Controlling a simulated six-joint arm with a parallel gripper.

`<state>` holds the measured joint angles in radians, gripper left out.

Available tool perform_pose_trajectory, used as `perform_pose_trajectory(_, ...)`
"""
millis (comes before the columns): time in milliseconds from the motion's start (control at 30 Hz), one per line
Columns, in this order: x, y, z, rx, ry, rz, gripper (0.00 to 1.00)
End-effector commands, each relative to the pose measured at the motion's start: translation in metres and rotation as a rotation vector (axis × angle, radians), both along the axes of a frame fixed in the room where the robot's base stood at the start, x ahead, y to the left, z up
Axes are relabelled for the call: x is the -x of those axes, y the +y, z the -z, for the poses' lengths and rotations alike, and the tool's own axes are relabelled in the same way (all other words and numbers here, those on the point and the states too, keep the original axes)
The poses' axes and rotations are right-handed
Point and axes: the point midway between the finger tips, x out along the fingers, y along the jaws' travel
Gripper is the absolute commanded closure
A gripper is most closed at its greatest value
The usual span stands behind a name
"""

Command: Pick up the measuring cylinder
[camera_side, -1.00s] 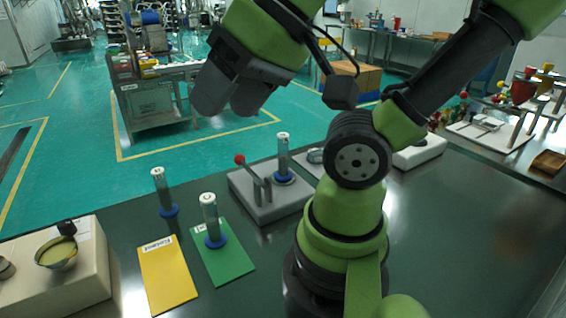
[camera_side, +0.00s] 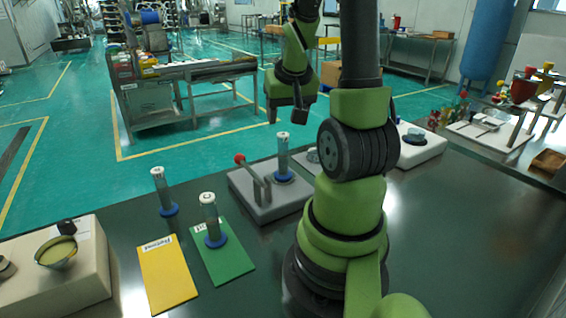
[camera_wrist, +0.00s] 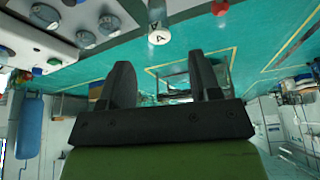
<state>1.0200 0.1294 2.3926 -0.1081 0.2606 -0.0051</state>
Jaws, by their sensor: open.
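Three clear measuring cylinders with blue bases and white tops stand upright in the side view. One cylinder (camera_side: 283,158) is on the grey device with a red-knobbed lever. Another cylinder (camera_side: 210,220) is on the green card, and a third cylinder (camera_side: 163,192) is on the bare dark table. My gripper (camera_side: 286,114) is open and empty, above and beyond the cylinder on the grey device. In the wrist view my gripper (camera_wrist: 162,82) shows two spread fingers with nothing between them. A cylinder's white lettered top (camera_wrist: 158,36) shows above them, outside the jaws.
The grey device (camera_side: 250,205) has a red-knobbed lever (camera_side: 240,159) beside its cylinder. A yellow card (camera_side: 167,275) and a green card (camera_side: 232,265) lie in front. A beige block with a bowl (camera_side: 75,285) is at the left. The table's right side is clear.

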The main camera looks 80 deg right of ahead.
Motion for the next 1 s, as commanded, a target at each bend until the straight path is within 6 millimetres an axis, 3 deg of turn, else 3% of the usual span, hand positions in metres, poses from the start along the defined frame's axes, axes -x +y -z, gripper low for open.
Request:
perform_pose_trajectory(300, -0.007, -0.012, 0.035, -0.004, 0.004, -0.001, 0.43)
perform_pose_trajectory(900, -0.010, -0.018, 0.054, -0.004, 0.000, 0.000, 0.43)
perform_pose_trajectory(1000, -0.012, -0.022, 0.065, -0.005, 0.004, -0.002, 0.43)
